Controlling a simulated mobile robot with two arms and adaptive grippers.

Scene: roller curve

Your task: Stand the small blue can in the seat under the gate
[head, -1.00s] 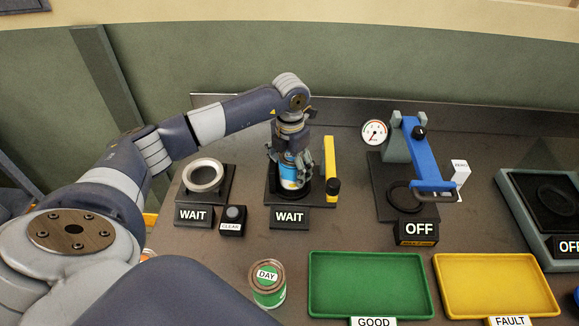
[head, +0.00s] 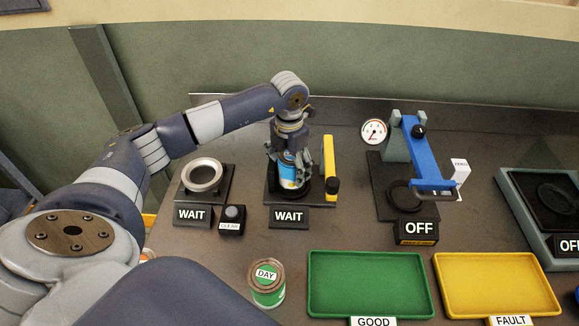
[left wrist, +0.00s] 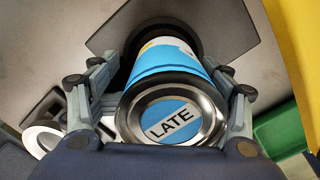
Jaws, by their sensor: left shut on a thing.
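The small blue can (head: 288,172) is upright between the fingers of my left gripper (head: 289,177), which is shut on it. In the left wrist view the can (left wrist: 172,102) shows a silver lid with a blue LATE label. The can is at the black round seat (head: 303,193) on a dark base beside the upright yellow gate arm (head: 330,165). The seat also shows beyond the can in the left wrist view (left wrist: 193,35). The can's bottom edge is hidden, so I cannot tell whether it rests in the seat. My right gripper is not in view.
A metal ring seat (head: 203,177) and a CLEAR button (head: 233,213) are to the left. A blue lever press (head: 425,152) is to the right. A green DAY can (head: 267,286), a green tray (head: 368,255) and a yellow tray (head: 495,259) are nearer.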

